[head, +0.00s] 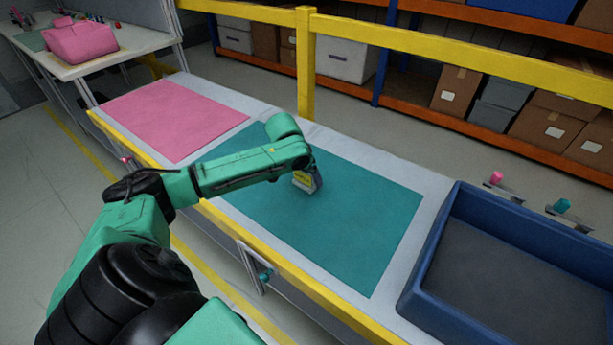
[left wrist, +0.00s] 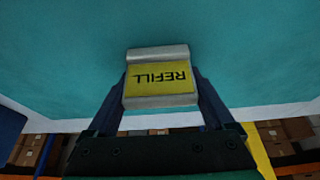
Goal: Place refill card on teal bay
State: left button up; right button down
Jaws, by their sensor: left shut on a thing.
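The refill card (left wrist: 158,78) has a yellow face with the word REFILL and pale grey ends. It shows small in the head view (head: 304,181). My left gripper (left wrist: 160,92) is shut on the card, with one dark finger on each side of it. In the head view the left gripper (head: 306,178) is over the middle of the teal bay (head: 370,215), a flat teal mat on the bench. The card is over or on the teal; I cannot tell whether it touches. My right gripper is in neither view.
A pink mat (head: 175,118) lies left of the teal bay. A deep blue tray (head: 425,270) stands at the right end of the bench. A yellow rail and post (head: 306,65) rise behind the bench. The teal around the card is clear.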

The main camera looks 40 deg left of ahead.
pick_arm(q)
jog(key=o, duration=1.1)
jog(key=p+v, duration=0.1)
jog(key=v, duration=1.1)
jog(key=shift+r, duration=0.1)
